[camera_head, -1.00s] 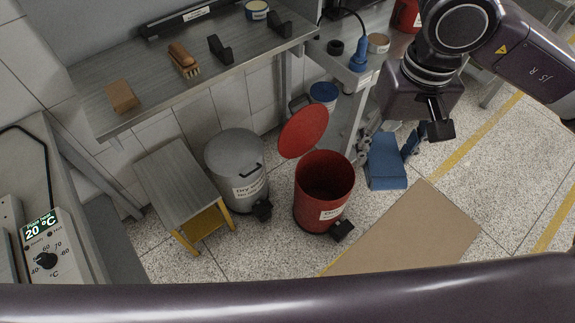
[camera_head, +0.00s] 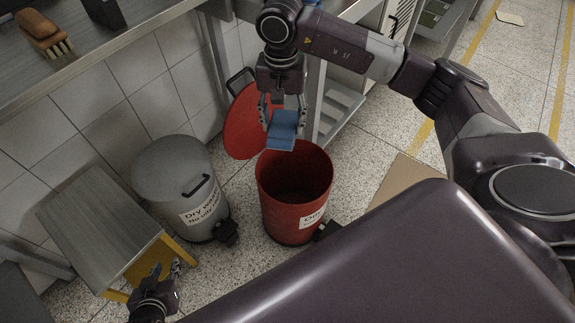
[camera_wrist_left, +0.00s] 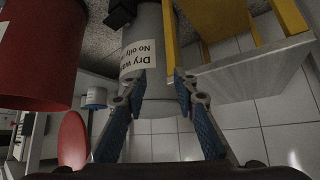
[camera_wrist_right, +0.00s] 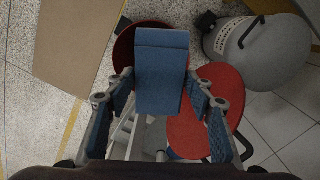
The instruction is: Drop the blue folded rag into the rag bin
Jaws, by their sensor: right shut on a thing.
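The blue folded rag (camera_head: 283,129) hangs in my right gripper (camera_head: 283,112), which is shut on it, above the back rim of the open red bin. The rag also shows in the right wrist view (camera_wrist_right: 161,70), between the fingers and overlapping the bin's opening. The red bin (camera_head: 290,215) stands on the floor with its round red lid (camera_head: 243,122) tilted up behind it. Its label is only partly readable. My left gripper (camera_head: 166,270) is low at the bottom left; in the left wrist view its fingers (camera_wrist_left: 160,82) are apart with nothing between them.
A grey lidded bin (camera_head: 178,175) labelled dry waste stands left of the red bin. A step stool (camera_head: 95,225) with yellow legs stands further left. A bench (camera_head: 100,50) with a brush (camera_head: 45,32) runs above. A cardboard sheet (camera_head: 400,180) lies on the floor at right.

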